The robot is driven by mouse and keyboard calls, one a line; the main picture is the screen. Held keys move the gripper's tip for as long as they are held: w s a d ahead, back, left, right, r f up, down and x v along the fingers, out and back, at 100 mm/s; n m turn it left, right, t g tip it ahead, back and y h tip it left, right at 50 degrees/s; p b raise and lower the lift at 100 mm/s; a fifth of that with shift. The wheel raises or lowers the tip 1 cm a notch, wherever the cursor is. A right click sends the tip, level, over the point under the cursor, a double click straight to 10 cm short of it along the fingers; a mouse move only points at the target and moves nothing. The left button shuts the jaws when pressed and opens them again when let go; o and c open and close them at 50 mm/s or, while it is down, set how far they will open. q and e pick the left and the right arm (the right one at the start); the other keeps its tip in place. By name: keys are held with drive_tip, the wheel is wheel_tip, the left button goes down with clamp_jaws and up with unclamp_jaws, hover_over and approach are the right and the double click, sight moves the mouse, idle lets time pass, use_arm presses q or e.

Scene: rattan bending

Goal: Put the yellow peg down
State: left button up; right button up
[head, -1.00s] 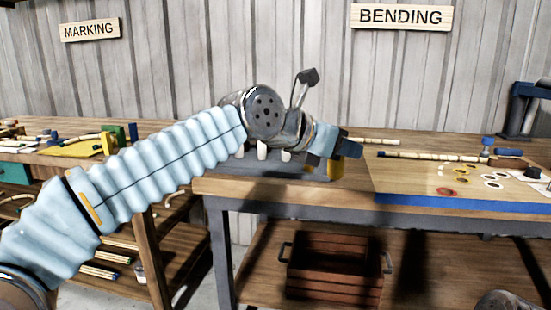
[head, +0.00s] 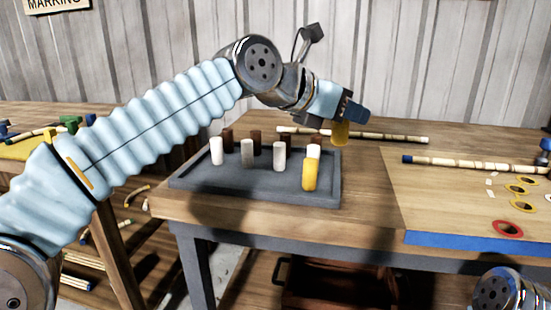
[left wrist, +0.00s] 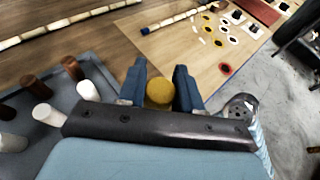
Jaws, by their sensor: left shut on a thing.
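My left gripper (head: 345,112) is shut on a yellow peg (head: 340,134), which hangs below its blue fingers. In the left wrist view the held yellow peg (left wrist: 160,92) shows end-on between the two fingers. The gripper is above the wooden table, just past the back right of a grey tray (head: 252,187). A second yellow peg (head: 310,174) stands upright at the tray's front right, in front of a white peg. Several white and brown pegs stand in the tray. The held peg appears clear of the tabletop. My right gripper is out of view.
A long rattan pole (head: 385,137) lies at the back of the table. Another pole with a blue end (head: 455,162) lies on a light board (head: 440,205) at right, with yellow and red rings. A wooden crate (head: 335,292) sits below. Bare tabletop (head: 372,178) lies between tray and board.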

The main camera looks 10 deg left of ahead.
use_arm(q)
drive_tip(key=w+a+f+b, duration=0.1)
drive_tip(key=w+a+f, duration=0.1)
drive_tip(key=a+f, duration=0.1)
drive_tip(key=w+a+f+b, duration=0.1)
drive_tip(key=w+a+f, duration=0.1)
drive_tip(key=a, duration=0.1)
drive_tip(key=w+a+f+b, duration=0.1)
drive_tip(key=w+a+f, duration=0.1)
drive_tip(key=a+f, duration=0.1)
drive_tip(key=shift+w+a+f, duration=0.3)
drive_tip(key=shift+w+a, duration=0.05)
drive_tip(key=shift+a, duration=0.2)
drive_tip(key=shift+a+f+b, duration=0.15)
drive_tip(key=shift+f+b, duration=0.05)
drive_tip(key=shift+b, duration=0.15)
drive_tip(key=shift+w+a+f+b, duration=0.1)
drive_tip(key=shift+f+b, duration=0.25)
drive_tip(key=shift+f, duration=0.55)
drive_tip(key=shift+w+a+f+b, duration=0.1)
drive_tip(key=shift+f+b, duration=0.25)
drive_tip(key=shift+f, duration=0.5)
drive_tip(key=shift+f, duration=0.15)
drive_tip(key=o, duration=0.7)
drive_tip(key=shift+o, duration=0.2)
